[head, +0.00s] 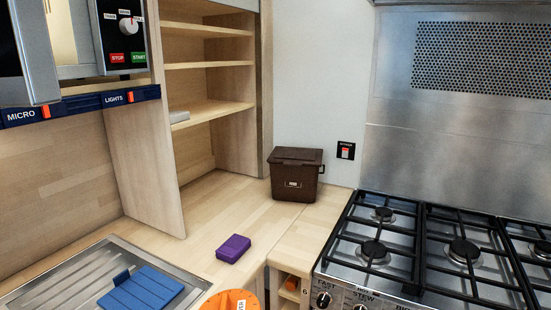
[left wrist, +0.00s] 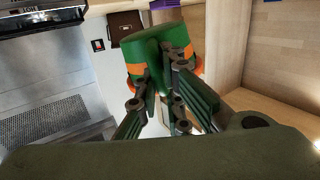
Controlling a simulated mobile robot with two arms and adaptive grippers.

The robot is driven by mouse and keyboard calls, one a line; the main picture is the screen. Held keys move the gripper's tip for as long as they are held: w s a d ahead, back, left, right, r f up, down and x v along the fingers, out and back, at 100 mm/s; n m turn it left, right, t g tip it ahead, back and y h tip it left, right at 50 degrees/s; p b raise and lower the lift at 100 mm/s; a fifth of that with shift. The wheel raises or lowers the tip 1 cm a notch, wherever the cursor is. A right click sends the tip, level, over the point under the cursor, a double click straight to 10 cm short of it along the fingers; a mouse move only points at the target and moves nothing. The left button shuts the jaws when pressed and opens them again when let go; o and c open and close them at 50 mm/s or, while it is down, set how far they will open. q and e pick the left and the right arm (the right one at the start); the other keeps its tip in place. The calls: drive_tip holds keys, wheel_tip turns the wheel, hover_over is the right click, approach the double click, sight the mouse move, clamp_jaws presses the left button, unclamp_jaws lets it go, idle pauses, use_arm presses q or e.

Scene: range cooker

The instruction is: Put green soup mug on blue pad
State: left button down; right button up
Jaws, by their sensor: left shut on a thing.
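The green soup mug (left wrist: 160,45), with orange bands, fills the upper middle of the left wrist view. My left gripper (left wrist: 163,88) is shut on it at its near side, seemingly at the handle; the fingers hide part of it. The blue pad (head: 142,290), ribbed with a small raised tab, lies on the metal drainer at the lower left of the head view. Its top looks bare. No gripper shows in the head view. An orange round thing (head: 228,301) with a white label is cut off at the bottom edge there; I cannot tell what it is.
A purple block (head: 233,248) lies on the wooden counter, right of the pad. A brown bin (head: 295,175) stands at the back. The gas hob (head: 430,250) is at the right. The metal drainer (head: 75,272) surrounds the pad. Open shelves (head: 208,65) stand behind.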

use_arm(q)
drive_tip(key=s+a+f+h, duration=0.1)
drive_tip(key=s+a, duration=0.2)
drive_tip(key=a, duration=0.7)
drive_tip(key=shift+a+f+m, duration=0.2)
drive_tip(key=shift+a+m, duration=0.2)
drive_tip(key=shift+s, duration=0.15)
